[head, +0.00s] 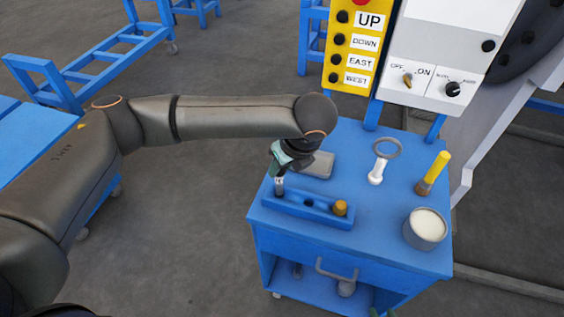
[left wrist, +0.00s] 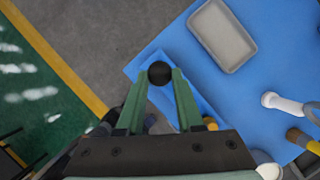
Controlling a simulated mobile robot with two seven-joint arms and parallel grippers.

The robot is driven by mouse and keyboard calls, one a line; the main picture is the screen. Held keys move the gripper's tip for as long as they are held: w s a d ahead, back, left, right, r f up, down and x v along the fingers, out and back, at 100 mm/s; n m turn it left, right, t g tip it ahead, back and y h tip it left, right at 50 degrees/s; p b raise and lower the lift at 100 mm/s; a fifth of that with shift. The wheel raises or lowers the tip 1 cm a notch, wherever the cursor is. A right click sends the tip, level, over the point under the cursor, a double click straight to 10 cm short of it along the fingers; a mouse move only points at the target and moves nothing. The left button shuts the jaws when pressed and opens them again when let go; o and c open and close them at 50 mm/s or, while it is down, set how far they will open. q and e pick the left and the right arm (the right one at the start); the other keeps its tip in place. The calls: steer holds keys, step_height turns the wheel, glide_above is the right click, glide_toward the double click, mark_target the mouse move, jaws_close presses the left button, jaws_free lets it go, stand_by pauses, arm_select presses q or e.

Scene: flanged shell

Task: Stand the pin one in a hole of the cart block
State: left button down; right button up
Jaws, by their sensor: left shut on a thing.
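The cart block (head: 322,213) is a long blue block on the blue cart top; it also shows in the left wrist view (left wrist: 205,106). Its middle hole is dark and open, and a brass-coloured pin (head: 340,208) stands at its right end. My left gripper (head: 280,170) points down over the block's left end, shut on a grey pin, the likely pin one (head: 279,186). The pin looks upright; I cannot tell whether its lower end is inside the left hole. In the left wrist view its dark round end (left wrist: 160,73) lies between the green fingertips.
A grey tray (head: 318,165) lies behind the block. To the right are a white-handled ring tool (head: 377,172), a yellow-handled brush (head: 438,168) and a grey can with pale contents (head: 428,224). A control panel (head: 400,50) stands behind the cart.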

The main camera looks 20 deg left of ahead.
arm_select(q)
steer(key=shift+f, duration=1.4)
steer(key=shift+c, duration=2.4)
jaws_free()
steer(key=v, duration=1.2)
steer(key=shift+r, duration=0.2)
steer(key=shift+s, duration=0.1)
